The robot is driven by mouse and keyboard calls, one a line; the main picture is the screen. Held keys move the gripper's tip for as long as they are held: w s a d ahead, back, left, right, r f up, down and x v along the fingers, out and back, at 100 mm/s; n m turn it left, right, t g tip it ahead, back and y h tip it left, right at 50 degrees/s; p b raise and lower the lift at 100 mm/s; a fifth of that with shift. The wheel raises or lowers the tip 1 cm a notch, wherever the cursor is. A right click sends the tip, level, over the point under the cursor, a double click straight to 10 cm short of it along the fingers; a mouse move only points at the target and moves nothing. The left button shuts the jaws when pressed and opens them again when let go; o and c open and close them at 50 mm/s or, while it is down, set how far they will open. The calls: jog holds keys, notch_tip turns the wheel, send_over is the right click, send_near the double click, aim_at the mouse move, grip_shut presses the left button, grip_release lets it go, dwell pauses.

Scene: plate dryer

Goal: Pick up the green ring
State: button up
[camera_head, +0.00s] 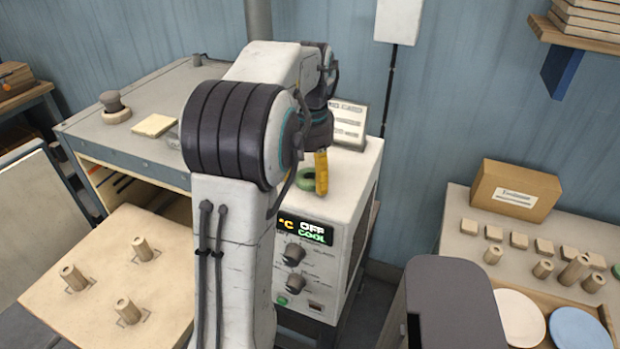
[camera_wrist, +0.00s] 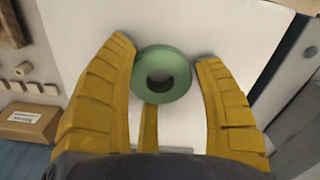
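The green ring (camera_head: 306,179) lies flat on the white top of the dryer's control unit (camera_head: 345,190), partly hidden behind my yellow gripper (camera_head: 321,185) in the head view. In the wrist view the green ring (camera_wrist: 162,73) lies between the tips of my gripper (camera_wrist: 170,68). The left finger is close to the ring's left edge, and a gap shows on the right. The fingers are spread, and nothing is held. I cannot tell how far the fingertips are above the top.
A white sign (camera_head: 348,122) stands at the back of the control unit. A cardboard box (camera_head: 513,190), small blocks, pegs and plates (camera_head: 577,330) are on the right table. A pegged board (camera_head: 105,285) is at the left. The unit's top is clear around the ring.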

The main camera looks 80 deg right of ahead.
aim_at(310, 175)
jog(key=c, duration=0.7)
jog(key=shift+r, duration=0.15)
jog(key=shift+c, duration=0.2)
jog(key=shift+r, duration=0.55)
notch_tip(310, 175, up, 2)
jog(key=shift+r, duration=0.25)
jog(key=s+a+r+b, duration=0.2)
jog(key=s+a+r, duration=0.2)
jog(key=a, duration=0.6)
jog(key=shift+a+r, duration=0.35)
jog(key=shift+r, duration=1.05)
